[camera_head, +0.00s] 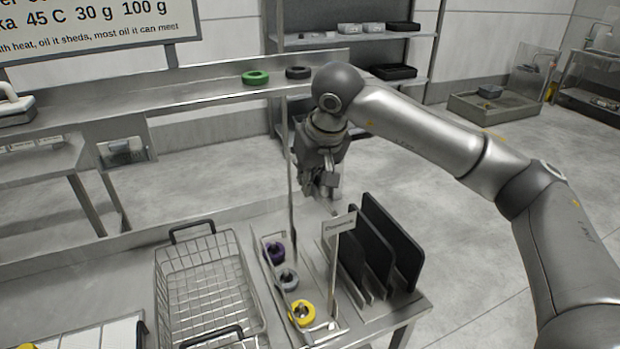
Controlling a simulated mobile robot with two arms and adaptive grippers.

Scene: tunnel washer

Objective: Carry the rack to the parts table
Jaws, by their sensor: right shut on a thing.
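My right gripper (323,190) points down above the far end of the rack. It is shut, and the rack is the thing nearest to it; the contact itself is small and hard to make out. A thin upright rod rises just left of the gripper. My left gripper is not in view. I cannot tell which surface is the parts table.
A wire basket (208,287) stands left of the rack. Dark upright plates (392,240) in a holder and a small sign (340,223) stand close on its right. A long shelf behind bears a green ring (255,77) and a black ring (298,72).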

